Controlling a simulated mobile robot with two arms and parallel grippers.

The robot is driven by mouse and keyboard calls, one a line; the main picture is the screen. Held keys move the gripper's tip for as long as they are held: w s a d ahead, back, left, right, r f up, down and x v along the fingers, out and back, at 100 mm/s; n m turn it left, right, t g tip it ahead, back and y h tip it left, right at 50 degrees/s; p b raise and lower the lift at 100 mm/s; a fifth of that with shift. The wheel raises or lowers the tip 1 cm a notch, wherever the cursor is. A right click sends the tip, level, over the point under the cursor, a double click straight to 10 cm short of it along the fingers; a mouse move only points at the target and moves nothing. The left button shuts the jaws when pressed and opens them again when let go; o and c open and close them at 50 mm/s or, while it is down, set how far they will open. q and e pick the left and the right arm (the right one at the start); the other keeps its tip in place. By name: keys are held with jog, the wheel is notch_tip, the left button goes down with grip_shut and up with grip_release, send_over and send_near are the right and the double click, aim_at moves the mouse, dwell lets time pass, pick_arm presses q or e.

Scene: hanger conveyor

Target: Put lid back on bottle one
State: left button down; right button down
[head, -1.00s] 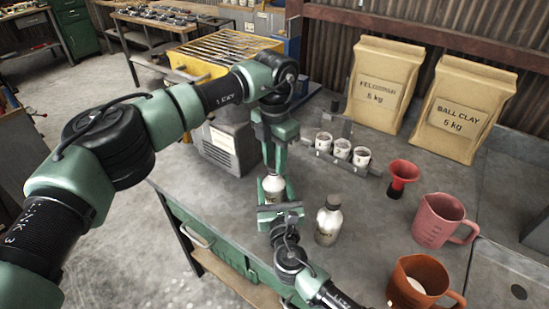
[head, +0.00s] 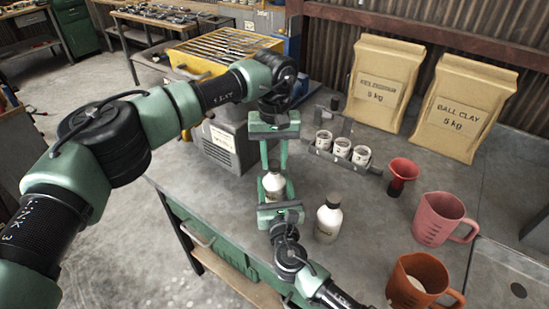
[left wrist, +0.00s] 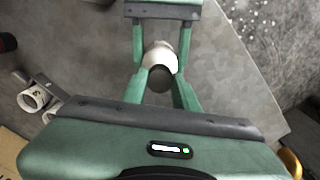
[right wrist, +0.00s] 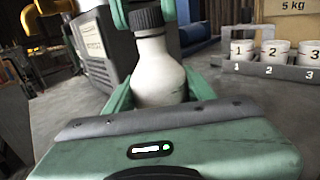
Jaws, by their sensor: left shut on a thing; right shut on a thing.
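A pale bottle (head: 271,187) is upright between the fingers of my right gripper (head: 274,193), which is shut on it. A dark lid (right wrist: 147,18) sits on the bottle's neck in the right wrist view, with no clear gap. My left gripper (head: 273,164) comes from above, its fingers on both sides of the lid, shut on it. The left wrist view shows the lid (left wrist: 160,79) in front of the pale bottle (left wrist: 160,57). The number on the held bottle is not readable. A second pale bottle (head: 328,219) with a dark lid stands on the table to the right.
A rack (head: 345,160) with several numbered white cups stands behind. A red funnel (head: 402,176), pink jug (head: 440,220) and orange jug (head: 418,286) stand to the right. Two clay bags (head: 461,108) (head: 381,85) are at the wall. The table is clear around the second bottle.

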pick_arm(q)
jog(key=m, duration=0.8)
jog(key=shift+w, duration=0.1)
jog(key=c, duration=1.1)
grip_release()
jog(key=shift+r, duration=0.1)
jog(key=shift+r, duration=2.15)
